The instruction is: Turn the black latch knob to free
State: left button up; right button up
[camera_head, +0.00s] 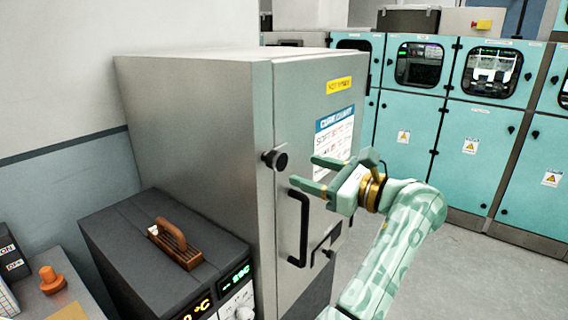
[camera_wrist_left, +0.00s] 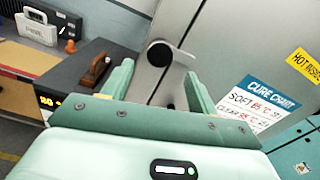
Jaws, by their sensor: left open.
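The black latch knob (camera_head: 279,161) sits on the front edge of the grey metal cabinet door (camera_head: 305,110), above the black bar handle (camera_head: 303,230). In the left wrist view the knob (camera_wrist_left: 159,53) shows as a dark round disc between and beyond the two finger tips. My left gripper (camera_head: 303,171) is open and empty, its pale green fingers pointing at the door just right of the knob. A gap shows between fingers and knob, and I see no contact. Whether the knob is at its latched or free position cannot be told. My right gripper is not in view.
A dark oven-like box (camera_head: 150,235) with a brown wooden-handled tool (camera_head: 175,245) on top stands left of the cabinet. A cure chart (camera_head: 334,135) is on the door. Teal cabinets (camera_head: 470,140) line the back right. Grey floor is clear between.

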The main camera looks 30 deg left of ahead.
aim_at(282, 162)
pick_arm(q)
jog(key=a, duration=0.7)
jog(key=shift+w+a, duration=0.3)
jog(key=shift+a, duration=0.05)
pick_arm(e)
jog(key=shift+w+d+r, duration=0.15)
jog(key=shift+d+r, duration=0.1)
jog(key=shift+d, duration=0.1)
pick_arm(q)
jog(key=shift+c, duration=0.3)
grip_shut()
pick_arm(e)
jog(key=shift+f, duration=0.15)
